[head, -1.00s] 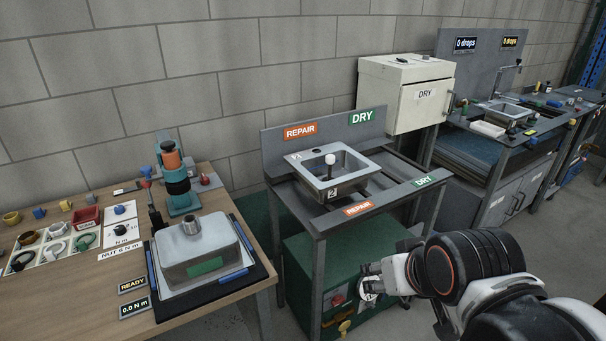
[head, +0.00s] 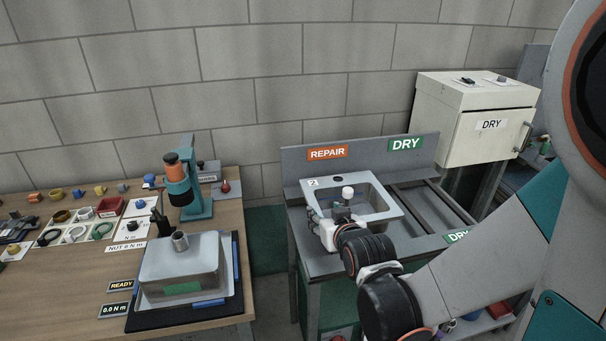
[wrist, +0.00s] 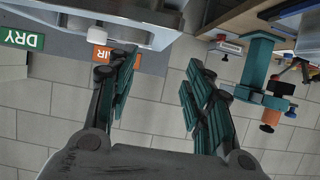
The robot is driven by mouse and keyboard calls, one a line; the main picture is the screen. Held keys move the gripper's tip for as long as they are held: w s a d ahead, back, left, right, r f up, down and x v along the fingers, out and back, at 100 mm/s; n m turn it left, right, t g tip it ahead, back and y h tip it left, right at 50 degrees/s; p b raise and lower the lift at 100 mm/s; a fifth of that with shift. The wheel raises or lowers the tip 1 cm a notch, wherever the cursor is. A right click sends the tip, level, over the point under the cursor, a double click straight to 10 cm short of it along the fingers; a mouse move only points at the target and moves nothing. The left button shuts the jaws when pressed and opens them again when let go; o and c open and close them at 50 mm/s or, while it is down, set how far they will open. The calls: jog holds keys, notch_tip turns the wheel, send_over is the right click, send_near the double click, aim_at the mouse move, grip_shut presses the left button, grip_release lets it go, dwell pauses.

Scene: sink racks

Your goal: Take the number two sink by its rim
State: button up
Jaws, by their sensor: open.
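The number two sink (head: 384,207) is a grey metal basin on the repair side of the rack, with a "2" label (head: 313,183) at its back left corner. A white-topped plug (head: 347,192) stands up inside its outline. My gripper (head: 322,222) is at the sink's front left; my wrist and arm hide the sink's front rim. In the wrist view, my gripper (wrist: 163,68) has its two green-padded fingers wide apart with nothing between them. The sink's pale rim (wrist: 150,35) crosses the top there, beyond the fingertips. I cannot tell whether any finger touches it.
The rack's back panel with REPAIR (head: 327,153) and DRY (head: 406,144) signs stands behind the sink. Open rails (head: 430,205) lie to its right. A white DRY cabinet (head: 470,125) is at back right.

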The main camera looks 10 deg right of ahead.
aim_at(313, 202)
jog(key=b+x, duration=0.2)
jog(key=x, duration=0.7)
jog(key=shift+w+b, duration=0.1)
jog(key=shift+b, duration=0.2)
jog(key=b+x, duration=0.2)
jog(key=x, duration=0.3)
jog(key=shift+f, duration=0.1)
jog(key=shift+c, duration=0.3)
grip_shut()
